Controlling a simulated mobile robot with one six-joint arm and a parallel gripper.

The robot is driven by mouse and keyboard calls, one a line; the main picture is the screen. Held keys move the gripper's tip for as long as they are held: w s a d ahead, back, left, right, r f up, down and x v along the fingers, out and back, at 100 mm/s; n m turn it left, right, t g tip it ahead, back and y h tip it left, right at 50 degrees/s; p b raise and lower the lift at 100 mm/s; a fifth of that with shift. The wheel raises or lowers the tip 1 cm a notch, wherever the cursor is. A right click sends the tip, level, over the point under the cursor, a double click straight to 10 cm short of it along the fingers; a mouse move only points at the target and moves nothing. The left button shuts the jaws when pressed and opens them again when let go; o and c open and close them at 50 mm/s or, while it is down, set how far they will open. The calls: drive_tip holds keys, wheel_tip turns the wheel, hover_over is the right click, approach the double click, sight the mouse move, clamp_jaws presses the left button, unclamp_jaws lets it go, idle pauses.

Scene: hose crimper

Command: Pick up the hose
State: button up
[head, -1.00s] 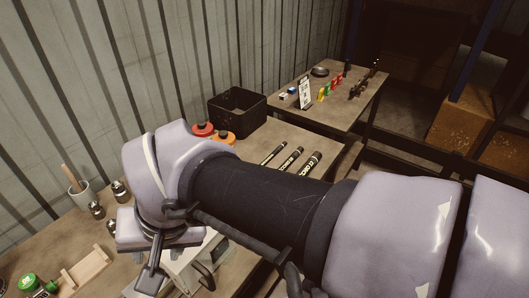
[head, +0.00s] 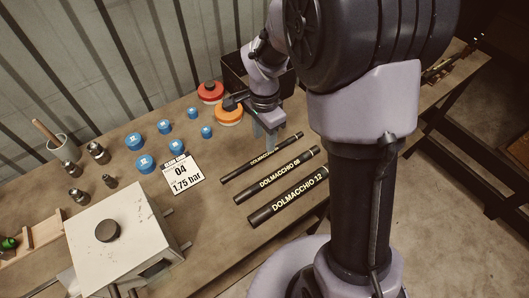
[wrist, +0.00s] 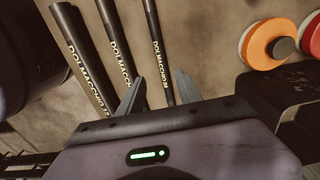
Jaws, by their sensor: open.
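Three black hoses lie side by side on the table with "DOLMACCHIO" lettering: a thin one (head: 245,164), a middle one marked 08 (head: 275,181) and a thick one marked 12 (head: 270,207). My gripper (head: 271,143) is open and points down near the far part of the thin hose. In the wrist view, the thin hose (wrist: 157,40) runs between the spread fingers (wrist: 160,92). The middle hose (wrist: 113,35) and thick hose (wrist: 75,45) lie to the left of them. The fingers look empty; their height above the table is unclear.
An orange disc (head: 229,117) and a red disc (head: 210,91) sit close behind the gripper, before a black bin (head: 232,72). A card reading 04, 1.75 bar (head: 181,175), several blue caps (head: 145,163) and a white machine (head: 115,240) stand left.

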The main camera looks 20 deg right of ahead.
sight(264, 154)
drive_tip(key=f+b, duration=0.1)
drive_tip(key=f, duration=0.1)
drive_tip(key=f+b, duration=0.1)
drive_tip(key=f, duration=0.2)
drive_tip(key=f+b, duration=0.1)
drive_tip(key=f, duration=0.2)
drive_tip(key=shift+w+f, duration=0.1)
drive_tip(key=shift+w, duration=0.2)
drive_tip(key=shift+c, duration=1)
clamp_jaws()
